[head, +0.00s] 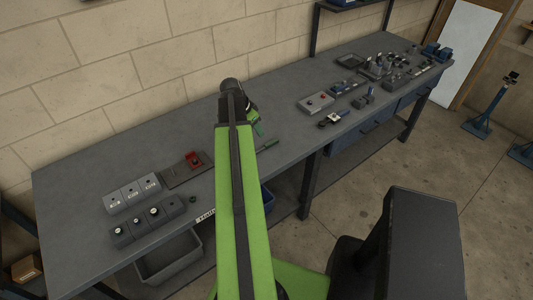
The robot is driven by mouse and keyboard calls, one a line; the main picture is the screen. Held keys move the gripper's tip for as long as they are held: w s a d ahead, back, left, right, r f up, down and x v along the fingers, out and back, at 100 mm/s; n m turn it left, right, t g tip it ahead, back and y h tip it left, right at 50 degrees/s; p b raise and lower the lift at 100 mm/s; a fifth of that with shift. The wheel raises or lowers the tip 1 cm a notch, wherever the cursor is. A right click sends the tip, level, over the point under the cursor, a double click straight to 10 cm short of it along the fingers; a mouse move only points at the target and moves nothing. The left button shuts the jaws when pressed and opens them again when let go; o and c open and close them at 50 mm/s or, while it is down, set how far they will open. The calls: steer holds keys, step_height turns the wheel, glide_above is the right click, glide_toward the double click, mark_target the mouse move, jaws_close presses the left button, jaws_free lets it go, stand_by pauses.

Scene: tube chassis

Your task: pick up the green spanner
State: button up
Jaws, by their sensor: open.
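A thin green item, likely the green spanner (267,146), lies flat on the grey workbench (90,170) near its front edge, just right of my arm. It is small in the head view, and my arm may hide its left end. My gripper (257,126) is over the bench, a little behind and left of the green item in the picture. It is open, and I see nothing between its jaws. Its fingers are small and partly hidden by the arm, and its height above the bench is hard to tell.
A block wall runs behind. The bench behind the green item is clear.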

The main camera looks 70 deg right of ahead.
steer(key=b, duration=0.5)
glide_above(267, 144)
steer(key=w+a, duration=0.2)
steer(key=a, duration=0.1)
step_height(267, 144, down, 6)
steer(key=shift+d+f, duration=0.1)
steer(key=shift+f, duration=0.1)
steer(key=shift+d+f, duration=0.15)
steer(key=shift+f, duration=0.15)
steer(key=shift+s, duration=0.1)
steer(key=b+x, duration=0.5)
steer(key=shift+s+d, duration=0.2)
steer(key=shift+r, duration=0.15)
jaws_close()
